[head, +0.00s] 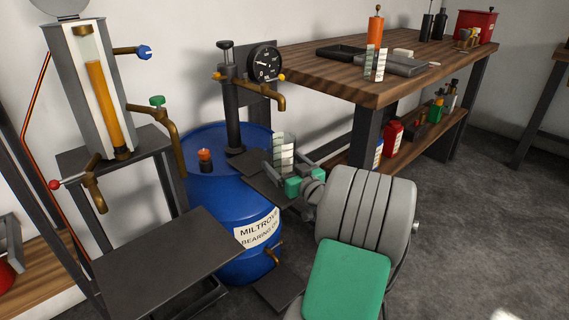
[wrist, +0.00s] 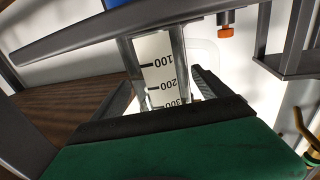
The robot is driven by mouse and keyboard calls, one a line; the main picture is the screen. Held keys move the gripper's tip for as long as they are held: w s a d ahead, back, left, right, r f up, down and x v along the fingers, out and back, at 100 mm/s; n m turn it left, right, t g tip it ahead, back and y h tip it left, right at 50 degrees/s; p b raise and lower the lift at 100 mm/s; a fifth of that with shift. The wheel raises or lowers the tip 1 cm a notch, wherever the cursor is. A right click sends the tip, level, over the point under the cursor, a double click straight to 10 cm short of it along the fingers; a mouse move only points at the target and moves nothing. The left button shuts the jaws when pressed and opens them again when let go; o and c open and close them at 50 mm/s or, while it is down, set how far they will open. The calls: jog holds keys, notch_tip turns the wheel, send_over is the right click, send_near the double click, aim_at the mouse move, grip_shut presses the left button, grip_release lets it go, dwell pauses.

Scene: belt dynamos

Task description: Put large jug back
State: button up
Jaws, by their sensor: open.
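The large jug (head: 284,148) is a clear, upright vessel with a white scale strip. It is at the dark plate in front of the blue drum, below and beside the brass spout (head: 279,99). In the wrist view the jug (wrist: 160,70) shows marks 100, 200 and 300, with a clear handle at its right. My gripper (head: 281,172) is open, with its fingers on either side of the jug's lower part. In the wrist view the fingers (wrist: 163,92) flank it; contact cannot be told. The jug's base is partly hidden by my gripper.
The wooden workbench (head: 330,66) at the right holds two small graduated vessels (head: 375,63), a black tray (head: 340,52) and a red box (head: 476,26). The blue drum (head: 215,215) and a dark stand (head: 160,262) are left of my arm. Open floor lies at the right.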

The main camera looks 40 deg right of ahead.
jog(key=shift+r, duration=0.15)
jog(key=shift+s+p, duration=0.3)
jog(key=s+a+p, duration=0.1)
jog(key=s+a, duration=0.1)
jog(key=s, duration=0.9)
jog(key=shift+a, duration=0.2)
jog(key=shift+s, duration=0.1)
dwell(0.4)
